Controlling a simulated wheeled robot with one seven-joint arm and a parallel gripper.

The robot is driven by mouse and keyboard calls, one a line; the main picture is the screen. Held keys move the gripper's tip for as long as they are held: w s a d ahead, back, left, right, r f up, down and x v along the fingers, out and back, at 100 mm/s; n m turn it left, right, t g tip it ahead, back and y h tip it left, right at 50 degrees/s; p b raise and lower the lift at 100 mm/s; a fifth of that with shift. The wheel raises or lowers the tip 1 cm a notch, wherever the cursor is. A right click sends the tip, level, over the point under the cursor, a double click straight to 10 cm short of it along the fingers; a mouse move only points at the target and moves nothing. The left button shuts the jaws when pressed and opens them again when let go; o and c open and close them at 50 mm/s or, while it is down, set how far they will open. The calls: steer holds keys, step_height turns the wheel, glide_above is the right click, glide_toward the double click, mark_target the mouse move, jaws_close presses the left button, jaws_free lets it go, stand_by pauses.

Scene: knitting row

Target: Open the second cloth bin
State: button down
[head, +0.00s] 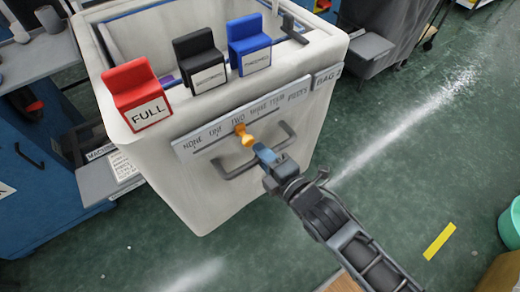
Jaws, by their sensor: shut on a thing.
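The white cloth bin (225,211) stands in the middle of the head view, its front facing me and its top open. A long label strip with number words crosses its front, beside a small tag (326,76) that seems to read BAG 2. A dark bar handle (231,172) sits below the strip.
A red FULL clip (133,86), a black clip (199,57) and a blue clip (247,39) sit on the bin's front rim. Blue cabinets stand left, a dark bin (385,25) behind right. Green floor at right is mostly clear, with a teal bucket (511,222) at the edge.

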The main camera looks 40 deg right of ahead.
steer(key=c, duration=1.1)
jaws_free()
steer(key=s+r, duration=0.1)
steer(key=s, duration=0.6)
steer(key=shift+s+r, duration=0.2)
steer(key=shift+s, duration=0.1)
steer(key=s+r+m, duration=0.6)
steer(key=s+m, duration=0.3)
steer(key=s, duration=0.2)
steer(key=s+r+m+g, duration=0.1)
steer(key=s+r+m, duration=0.6)
steer(key=s+m, duration=0.2)
steer(key=shift+s, duration=1.1)
